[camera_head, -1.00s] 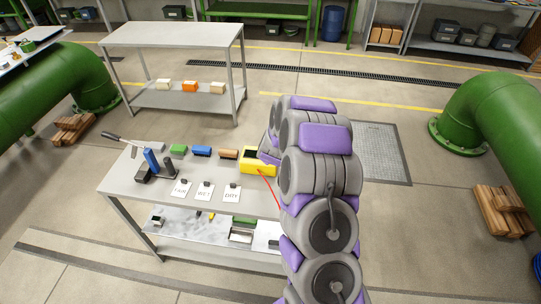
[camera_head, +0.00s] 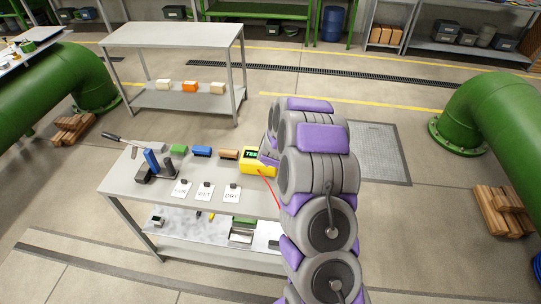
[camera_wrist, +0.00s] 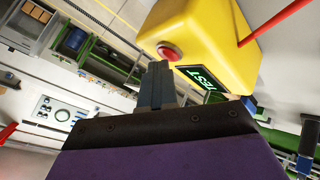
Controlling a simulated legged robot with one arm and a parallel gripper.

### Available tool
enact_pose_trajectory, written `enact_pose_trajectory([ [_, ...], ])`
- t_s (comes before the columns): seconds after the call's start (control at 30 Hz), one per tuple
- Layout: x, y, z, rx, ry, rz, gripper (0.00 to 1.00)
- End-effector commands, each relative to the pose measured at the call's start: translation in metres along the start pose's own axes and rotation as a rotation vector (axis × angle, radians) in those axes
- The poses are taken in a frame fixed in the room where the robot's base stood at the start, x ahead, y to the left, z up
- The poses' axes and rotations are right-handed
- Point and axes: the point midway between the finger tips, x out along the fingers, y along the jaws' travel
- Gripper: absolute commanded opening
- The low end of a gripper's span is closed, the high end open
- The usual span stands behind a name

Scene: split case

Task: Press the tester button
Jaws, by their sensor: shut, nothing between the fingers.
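The yellow tester (camera_head: 257,169) stands on the near bench at its right end. Its screen (camera_head: 251,155) glows green with text, which reads TEST in the wrist view (camera_wrist: 205,80). The round red button (camera_wrist: 169,51) sits on the tester's face beside the screen. My gripper (camera_wrist: 158,68) is shut and empty, its tips just below the button in the wrist view. I cannot tell whether they touch it. In the head view my arm hides the button and most of the gripper.
A red cable (camera_head: 270,188) runs from the tester. A second bench (camera_head: 170,36) stands behind.

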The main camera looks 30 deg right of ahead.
Motion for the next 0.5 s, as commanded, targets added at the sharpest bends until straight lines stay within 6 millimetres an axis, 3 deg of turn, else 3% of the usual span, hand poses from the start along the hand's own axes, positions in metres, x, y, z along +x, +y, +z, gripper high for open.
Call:
enact_pose_trajectory([
  [0.5, -0.0060, 0.0043, -0.0043, -0.001, 0.000, 0.000, 0.00],
])
